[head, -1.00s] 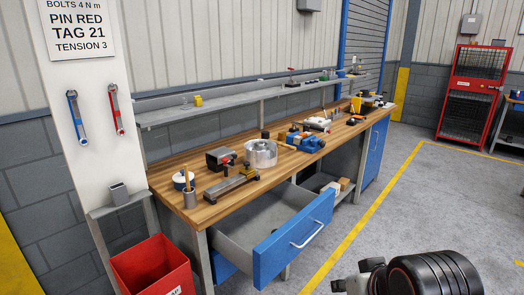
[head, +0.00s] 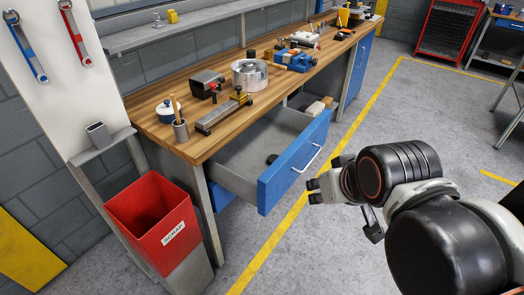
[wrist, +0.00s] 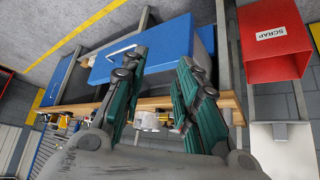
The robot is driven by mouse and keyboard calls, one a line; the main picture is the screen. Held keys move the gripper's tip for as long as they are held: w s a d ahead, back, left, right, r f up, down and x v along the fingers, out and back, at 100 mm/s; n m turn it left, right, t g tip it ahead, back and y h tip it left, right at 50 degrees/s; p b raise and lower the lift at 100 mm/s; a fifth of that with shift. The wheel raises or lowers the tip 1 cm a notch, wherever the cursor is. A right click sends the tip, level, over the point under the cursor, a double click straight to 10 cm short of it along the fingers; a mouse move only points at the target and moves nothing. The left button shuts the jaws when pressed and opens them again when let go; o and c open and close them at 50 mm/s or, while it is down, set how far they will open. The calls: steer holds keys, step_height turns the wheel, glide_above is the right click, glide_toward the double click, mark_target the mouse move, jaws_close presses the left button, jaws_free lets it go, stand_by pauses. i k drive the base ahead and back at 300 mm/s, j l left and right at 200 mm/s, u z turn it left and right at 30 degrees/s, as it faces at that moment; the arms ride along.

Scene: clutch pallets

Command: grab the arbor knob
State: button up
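The blue drawer front (wrist: 145,48) shows beyond the fingers there. The drawer's inside is mostly hidden in the wrist view.
The wooden bench (head: 226,143) holds a metal cylinder (head: 250,74), a blue vise (head: 295,60), a cup (head: 181,130) and several tools. A red scrap bin (head: 155,218) stands at the left front. The floor to the right is largely clear.

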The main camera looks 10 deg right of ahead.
mark_target(272, 158)
steer(key=i+l+u, duration=0.1)
steer(key=l, duration=0.25)
steer(key=i+l+u, duration=0.1)
steer(key=i+l, duration=0.45)
steer(key=l, duration=0.2)
steer(key=i+l+u, duration=0.15)
steer(key=l, duration=0.2)
